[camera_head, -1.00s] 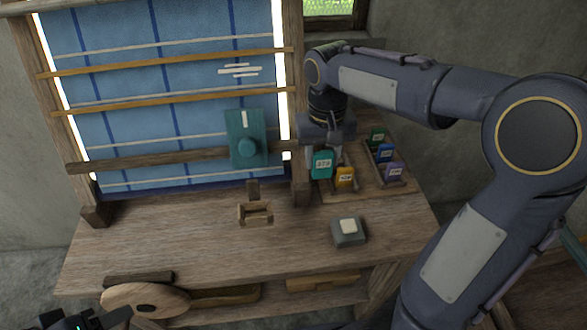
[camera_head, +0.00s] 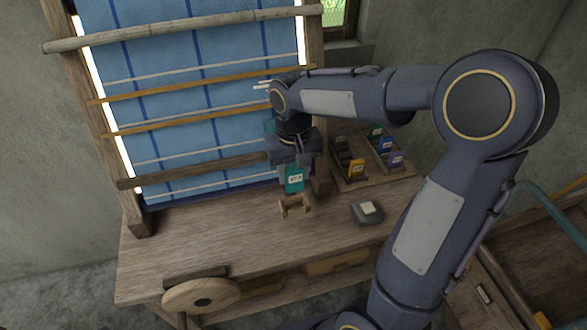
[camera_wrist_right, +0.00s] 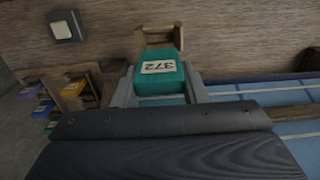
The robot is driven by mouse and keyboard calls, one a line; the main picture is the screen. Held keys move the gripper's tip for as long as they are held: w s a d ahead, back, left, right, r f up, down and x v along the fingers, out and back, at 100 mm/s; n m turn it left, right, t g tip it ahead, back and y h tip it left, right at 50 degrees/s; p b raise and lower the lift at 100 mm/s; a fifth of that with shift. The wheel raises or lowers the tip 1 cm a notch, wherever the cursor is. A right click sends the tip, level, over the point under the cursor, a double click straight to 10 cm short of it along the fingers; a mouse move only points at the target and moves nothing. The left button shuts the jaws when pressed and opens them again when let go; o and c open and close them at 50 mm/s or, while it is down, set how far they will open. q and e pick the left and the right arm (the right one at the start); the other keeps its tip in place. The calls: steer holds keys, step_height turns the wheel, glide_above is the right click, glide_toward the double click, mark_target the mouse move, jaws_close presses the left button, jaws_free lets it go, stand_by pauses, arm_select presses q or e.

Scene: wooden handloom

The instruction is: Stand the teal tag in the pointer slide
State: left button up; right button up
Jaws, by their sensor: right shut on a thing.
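The teal tag (camera_head: 293,180) is upright in my right gripper (camera_head: 293,165), its white label facing the front. In the right wrist view the tag (camera_wrist_right: 160,77), marked 372, sits between the two grey fingers (camera_wrist_right: 159,90), which are shut on it. The pointer slide (camera_head: 295,207), a small wooden holder, stands on the bench just below the tag in the head view. In the wrist view the slide (camera_wrist_right: 157,38) shows just beyond the tag. I cannot tell whether the tag's lower edge touches the slide. My left gripper is out of view.
A wooden rack (camera_head: 380,174) with yellow, blue, green and purple tags stands to the right. A grey block with a pale button (camera_head: 367,212) lies right of the slide. The loom's blue cloth (camera_head: 190,85) rises behind.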

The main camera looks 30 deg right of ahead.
mark_target(294, 190)
steer(key=shift+f+b, duration=2.45)
steer(key=shift+f, duration=0.95)
steer(key=o, duration=1)
steer(key=shift+o, duration=0.2)
step_height(294, 190, up, 8)
steer(key=shift+f, duration=0.1)
